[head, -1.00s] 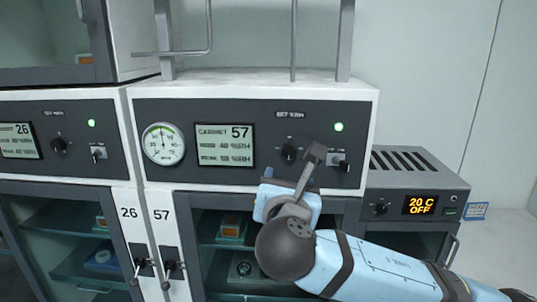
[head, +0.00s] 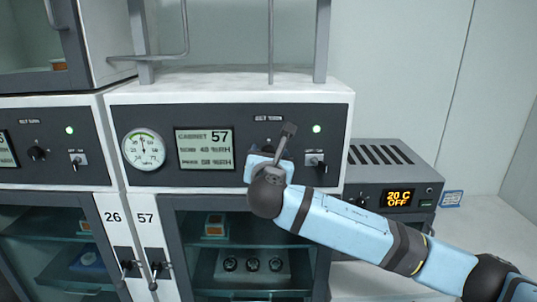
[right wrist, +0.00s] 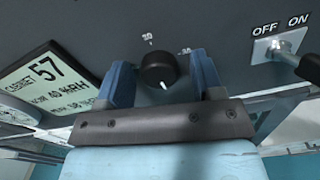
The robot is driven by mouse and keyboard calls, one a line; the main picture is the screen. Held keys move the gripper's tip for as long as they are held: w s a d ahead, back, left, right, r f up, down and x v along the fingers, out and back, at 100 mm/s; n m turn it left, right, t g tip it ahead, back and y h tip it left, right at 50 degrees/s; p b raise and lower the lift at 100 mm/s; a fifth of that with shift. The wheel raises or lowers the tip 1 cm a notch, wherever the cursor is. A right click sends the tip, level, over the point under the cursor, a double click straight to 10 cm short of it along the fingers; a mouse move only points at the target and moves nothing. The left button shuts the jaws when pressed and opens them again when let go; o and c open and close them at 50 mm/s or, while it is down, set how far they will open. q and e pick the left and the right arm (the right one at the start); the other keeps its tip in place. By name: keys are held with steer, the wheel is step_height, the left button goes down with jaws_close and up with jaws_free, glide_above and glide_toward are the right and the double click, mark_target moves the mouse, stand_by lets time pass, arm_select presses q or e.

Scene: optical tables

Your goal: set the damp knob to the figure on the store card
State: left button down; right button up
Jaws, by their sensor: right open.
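The damp knob (right wrist: 157,69), under the "SET %RH" label on cabinet 57's dark panel (head: 162,180), is black and round with a white pointer mark. In the right wrist view my open right gripper (right wrist: 162,84) has one blue finger on each side of it, with a gap showing at least on the right. In the head view this gripper (head: 268,158) is in front of the panel and hides the knob. The cabinet display (head: 204,148) reads 57 and NOW 40 %RH; its lower figure is blurred. My left gripper is out of view.
An ON/OFF switch (head: 315,162) sits just right of the knob, below a green lamp (head: 317,129). A round dial (head: 144,149) is at the panel's left. A small blue-edged card (head: 451,198), unreadable, stands beside a grey unit (head: 397,165) showing 20 C OFF.

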steer(key=shift+c, duration=0.2)
steer(key=c, duration=0.7)
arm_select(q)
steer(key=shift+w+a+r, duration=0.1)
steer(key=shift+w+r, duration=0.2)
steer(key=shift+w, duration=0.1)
arm_select(e)
steer(key=shift+c, duration=0.9)
steer(key=shift+f+m, duration=0.1)
steer(key=shift+m, duration=0.2)
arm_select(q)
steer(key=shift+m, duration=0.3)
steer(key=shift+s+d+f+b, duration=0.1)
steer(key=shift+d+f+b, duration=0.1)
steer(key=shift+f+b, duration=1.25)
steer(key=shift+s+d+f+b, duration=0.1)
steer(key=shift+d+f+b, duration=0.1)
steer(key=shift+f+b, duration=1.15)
arm_select(e)
steer(key=shift+a+m, duration=0.1)
steer(key=shift+m, duration=8.5)
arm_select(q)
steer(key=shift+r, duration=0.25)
